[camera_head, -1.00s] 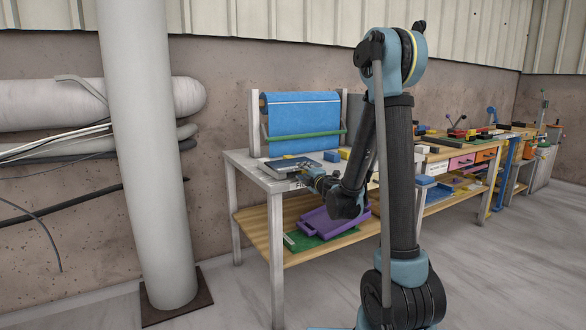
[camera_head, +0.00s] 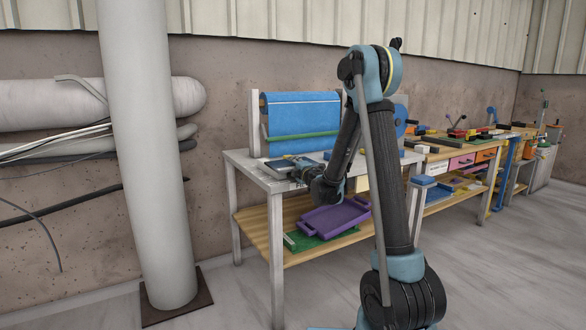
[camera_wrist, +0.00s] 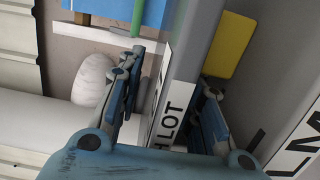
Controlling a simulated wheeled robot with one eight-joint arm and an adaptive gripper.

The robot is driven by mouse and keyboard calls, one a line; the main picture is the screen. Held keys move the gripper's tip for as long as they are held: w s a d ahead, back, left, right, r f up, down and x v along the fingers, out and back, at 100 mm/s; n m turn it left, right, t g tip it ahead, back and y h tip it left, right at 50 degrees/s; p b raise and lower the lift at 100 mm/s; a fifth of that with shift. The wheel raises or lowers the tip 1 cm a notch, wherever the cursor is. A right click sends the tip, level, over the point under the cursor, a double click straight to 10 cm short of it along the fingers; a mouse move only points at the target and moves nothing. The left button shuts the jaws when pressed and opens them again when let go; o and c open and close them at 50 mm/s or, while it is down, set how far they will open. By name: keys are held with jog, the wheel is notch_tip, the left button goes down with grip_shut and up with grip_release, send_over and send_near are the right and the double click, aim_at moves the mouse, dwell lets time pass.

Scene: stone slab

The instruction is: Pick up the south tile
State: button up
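In the wrist view a grey slab (camera_wrist: 201,62) runs between my fingers. Its narrow white label strip shows letters ending in "H LOT"; the rest is hidden, so I cannot confirm that it is the south tile. My gripper (camera_wrist: 174,71) has one finger on each side of it, spread apart, with a gap visible on the left side. Contact on the right is unclear. In the head view my gripper (camera_head: 300,178) is at the front edge of the grey table (camera_head: 242,163), close to a dark flat slab (camera_head: 288,162) lying on top.
A blue roll (camera_head: 300,115) on a frame stands behind. A yellow block (camera_wrist: 227,45) and another lettered label (camera_wrist: 297,148) are to the right in the wrist view. A purple tray (camera_head: 333,217) lies on the lower shelf. A white pillar (camera_head: 150,150) stands left of the table.

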jog(key=shift+w+a, duration=0.15)
jog(key=shift+w, duration=0.05)
grip_shut()
jog(key=shift+r, duration=0.2)
